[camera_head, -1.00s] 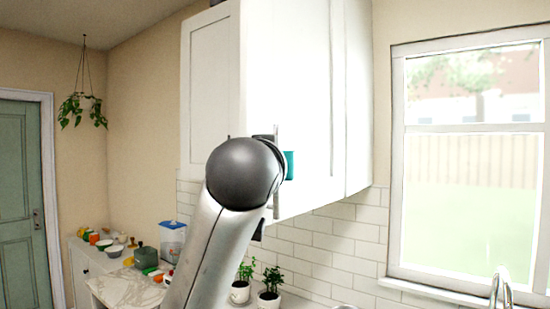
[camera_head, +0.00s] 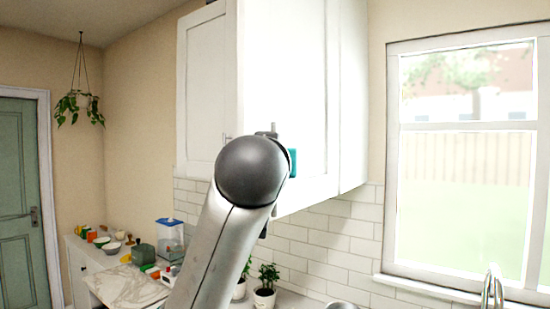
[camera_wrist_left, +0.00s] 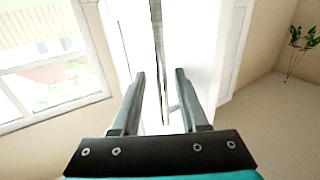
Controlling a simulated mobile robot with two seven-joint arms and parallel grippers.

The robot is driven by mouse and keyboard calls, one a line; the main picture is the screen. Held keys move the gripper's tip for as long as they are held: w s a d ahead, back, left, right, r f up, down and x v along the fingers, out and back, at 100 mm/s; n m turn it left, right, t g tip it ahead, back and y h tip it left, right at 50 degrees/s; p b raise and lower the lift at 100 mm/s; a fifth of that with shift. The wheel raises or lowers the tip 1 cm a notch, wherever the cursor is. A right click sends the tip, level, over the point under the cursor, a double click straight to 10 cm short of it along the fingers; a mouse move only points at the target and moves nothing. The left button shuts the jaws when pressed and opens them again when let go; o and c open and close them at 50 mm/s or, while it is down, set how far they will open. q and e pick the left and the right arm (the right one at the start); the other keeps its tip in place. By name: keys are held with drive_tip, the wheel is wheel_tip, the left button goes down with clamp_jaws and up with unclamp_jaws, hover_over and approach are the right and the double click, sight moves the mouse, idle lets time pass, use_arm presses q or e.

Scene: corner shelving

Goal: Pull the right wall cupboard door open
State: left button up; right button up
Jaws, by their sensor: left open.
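The white wall cupboard fills the middle of the head view, with a left panelled door (camera_head: 203,90) and a broad right door (camera_head: 285,80). A thin upright bar, seemingly the handle of the right door (camera_head: 273,127), shows just above my left wrist. My left gripper (camera_wrist_left: 158,72) is open in the left wrist view, its two fingers on either side of a long narrow strip between white faces. I cannot tell whether that strip is the handle or a door edge, or whether the fingers touch it. My left arm hides the lower door corner. My right gripper is not in view.
A window (camera_head: 465,170) is right of the cupboard. Below are a tiled wall (camera_head: 330,225), potted plants (camera_head: 265,285) and a tap (camera_head: 492,288). A marble-topped counter (camera_head: 130,285) holds small items at lower left. A hanging plant (camera_head: 80,105) is far left.

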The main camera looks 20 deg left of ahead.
use_arm(q)
drive_tip(key=shift+s, duration=0.1)
drive_tip(key=b+v, duration=0.1)
drive_tip(key=v, duration=1.4)
drive_tip(key=shift+s, duration=0.1)
idle(0.6)
drive_tip(key=shift+f, duration=0.1)
